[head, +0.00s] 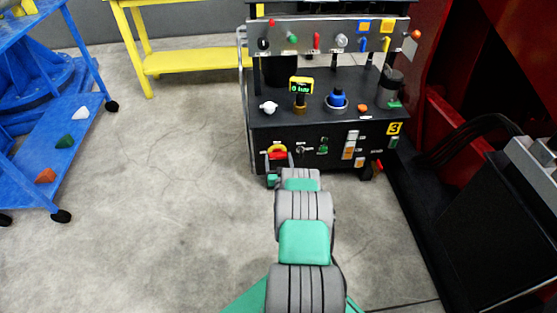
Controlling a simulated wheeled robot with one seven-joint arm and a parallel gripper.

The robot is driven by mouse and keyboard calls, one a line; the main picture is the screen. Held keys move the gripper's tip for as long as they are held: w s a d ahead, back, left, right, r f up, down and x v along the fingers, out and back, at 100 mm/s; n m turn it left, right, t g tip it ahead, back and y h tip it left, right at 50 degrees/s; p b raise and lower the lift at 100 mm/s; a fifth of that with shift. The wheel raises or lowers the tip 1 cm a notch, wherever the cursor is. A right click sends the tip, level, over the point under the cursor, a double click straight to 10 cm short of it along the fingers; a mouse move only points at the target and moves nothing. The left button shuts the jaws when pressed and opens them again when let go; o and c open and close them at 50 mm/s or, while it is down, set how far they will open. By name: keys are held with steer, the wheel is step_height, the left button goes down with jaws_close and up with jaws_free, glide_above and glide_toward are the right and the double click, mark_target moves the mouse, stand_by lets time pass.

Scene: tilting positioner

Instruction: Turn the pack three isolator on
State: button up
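The black pack (325,132) with a yellow number 3 label (395,128) stands ahead of my arm. A red and yellow control (278,150), which looks like the isolator, is at the left of its lower front panel. The control's setting is too small to read. My gripper (279,160) is at the far end of my grey and green arm, in front of and just below this control. Its fingers are small and partly merge with the panel. I cannot tell whether they touch the control or whether they are open.
Several other knobs and switches, including a green one (323,146), sit right of the control. A red structure (455,100) and dark cables close off the right. A blue trolley (60,135) and yellow bench (195,60) stand left and behind. The floor (175,190) at left is clear.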

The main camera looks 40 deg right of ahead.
steer(key=c, duration=1)
steer(key=shift+m+b, duration=0.3)
steer(key=shift+b, duration=0.05)
steer(key=m+b, duration=0.3)
steer(key=shift+d+f, duration=0.1)
steer(key=shift+f, duration=0.1)
steer(key=m+b, duration=0.2)
steer(key=m, duration=0.1)
steer(key=m+b, duration=0.2)
steer(key=m, duration=0.1)
steer(key=shift+s+d+f, duration=0.1)
steer(key=shift+s+d, duration=0.05)
steer(key=m+b, duration=0.3)
steer(key=m, duration=0.1)
steer(key=shift+s+f, duration=0.1)
steer(key=shift+d+m+b, duration=0.1)
steer(key=shift+m+b, duration=0.6)
steer(key=shift+m, duration=1.5)
